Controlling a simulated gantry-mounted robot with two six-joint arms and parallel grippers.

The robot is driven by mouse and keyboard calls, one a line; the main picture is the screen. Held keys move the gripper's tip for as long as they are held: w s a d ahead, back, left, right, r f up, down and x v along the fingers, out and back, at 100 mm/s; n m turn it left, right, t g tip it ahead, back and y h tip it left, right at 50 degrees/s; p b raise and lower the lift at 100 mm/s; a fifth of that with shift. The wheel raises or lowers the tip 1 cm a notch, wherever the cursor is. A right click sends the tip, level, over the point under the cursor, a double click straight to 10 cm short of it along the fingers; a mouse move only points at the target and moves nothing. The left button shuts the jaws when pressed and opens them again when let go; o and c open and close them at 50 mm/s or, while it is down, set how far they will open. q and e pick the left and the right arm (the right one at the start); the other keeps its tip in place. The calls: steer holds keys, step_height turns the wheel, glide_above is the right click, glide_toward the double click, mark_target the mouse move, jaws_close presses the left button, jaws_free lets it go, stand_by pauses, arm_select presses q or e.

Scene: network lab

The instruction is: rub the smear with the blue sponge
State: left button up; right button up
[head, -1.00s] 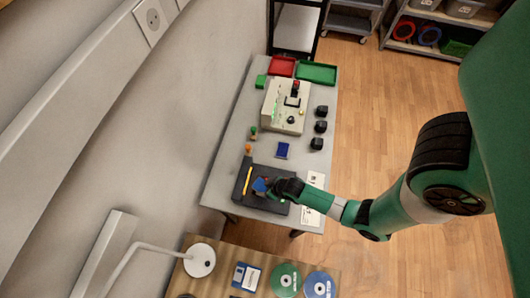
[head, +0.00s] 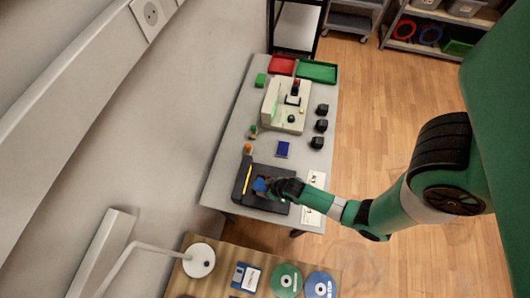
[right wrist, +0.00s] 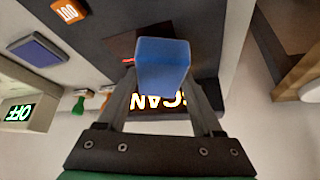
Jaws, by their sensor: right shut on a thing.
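My right gripper (head: 271,187) is shut on the blue sponge (head: 260,185), over the dark flat scanner (head: 276,206). In the right wrist view the blue sponge (right wrist: 163,66) stands out between the fingers of the same gripper (right wrist: 161,92). Behind it is the scanner's dark top (right wrist: 110,24), with glowing letters partly covered by the sponge and fingers. I cannot make out a smear for certain; the sponge and gripper hide part of the scanner. I cannot tell whether the sponge touches the surface. My left gripper is not in view.
The scanner lies at the near end of a grey table (head: 226,165). A blue pad (head: 283,149), a beige device (head: 285,107) and several black blocks (head: 317,143) stand beyond it. A white card (head: 312,196) lies right of the scanner. A wooden table (head: 222,270) is nearer.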

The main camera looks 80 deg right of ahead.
steer(key=shift+f+b, duration=0.65)
steer(key=shift+f, duration=0.2)
steer(key=shift+r, duration=0.1)
